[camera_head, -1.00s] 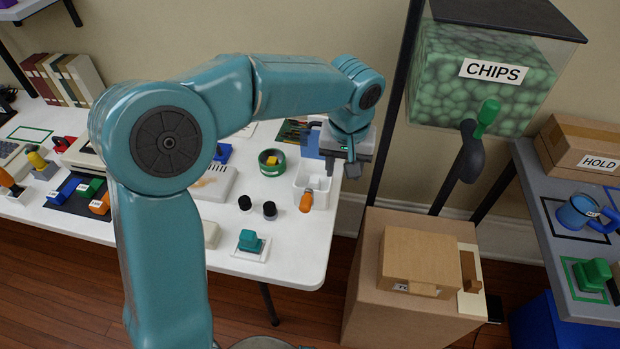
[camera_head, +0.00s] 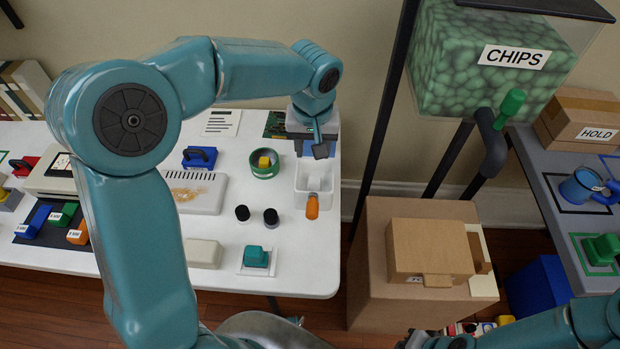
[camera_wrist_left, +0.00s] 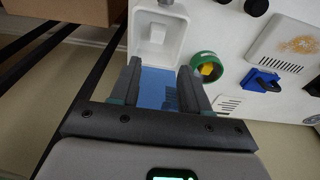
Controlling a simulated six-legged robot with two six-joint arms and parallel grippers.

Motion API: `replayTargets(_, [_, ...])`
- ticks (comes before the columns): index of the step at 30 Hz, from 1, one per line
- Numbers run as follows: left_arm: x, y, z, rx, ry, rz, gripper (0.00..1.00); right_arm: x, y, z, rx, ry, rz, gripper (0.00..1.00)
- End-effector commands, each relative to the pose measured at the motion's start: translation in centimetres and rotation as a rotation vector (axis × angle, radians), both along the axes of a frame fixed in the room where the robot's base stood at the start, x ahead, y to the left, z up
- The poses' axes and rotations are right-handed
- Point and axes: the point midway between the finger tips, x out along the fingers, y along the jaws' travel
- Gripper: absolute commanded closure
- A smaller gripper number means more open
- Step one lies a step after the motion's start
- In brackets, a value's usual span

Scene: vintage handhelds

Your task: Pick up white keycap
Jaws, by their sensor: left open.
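A small white keycap (camera_wrist_left: 157,34) lies inside a white open bin (camera_wrist_left: 172,57) at the top of the left wrist view. In the head view the bin (camera_head: 300,190) stands near the table's right edge, and a pale shape in it may be the keycap. My left gripper (camera_head: 320,148) is at the back of the bin, above the table. In the left wrist view my left gripper (camera_wrist_left: 161,72) is open and empty, its fingers apart over a blue flat item, pointing toward the bin. My right arm (camera_head: 530,330) enters at lower right; its jaws cannot be made out.
An orange-handled tool (camera_head: 312,207) leans at the bin's front. A green tape roll (camera_head: 264,172) and two black caps (camera_head: 271,217) are to the left. A teal keycap (camera_head: 256,257) stands on a white square. A cardboard box (camera_head: 375,225) stands right of the table.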

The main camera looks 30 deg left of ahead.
Motion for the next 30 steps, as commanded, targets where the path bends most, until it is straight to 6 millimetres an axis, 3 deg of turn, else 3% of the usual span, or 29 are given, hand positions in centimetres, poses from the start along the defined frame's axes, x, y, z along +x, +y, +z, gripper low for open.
replayTargets(3, [0.1, -0.1, -3.2, 0.001, 0.007, -0.003, 0.54, 0.0, 0.0, -0.2, 0.0, 0.0, 0.0, 1.0])
replayTargets(9, [0.6, 0.0, -6.8, 0.0, 0.005, -0.002, 0.54, 0.0, 0.0, -0.3, 0.0, 0.0, 0.0, 1.0])
replayTargets(16, [1.0, 0.3, -8.6, 0.001, 0.004, -0.002, 0.54, 0.0, 0.0, -0.1, 0.0, 0.0, 0.0, 1.0])
replayTargets(24, [1.6, 0.8, -12.5, 0.0, 0.003, -0.002, 0.54, 0.0, 0.0, 0.2, 0.0, 0.0, 0.0, 1.0])
replayTargets(30, [1.7, 0.9, -12.9, -0.001, 0.001, -0.002, 0.54, 0.0, 0.0, 0.2, 0.0, 0.0, 0.0, 1.0])
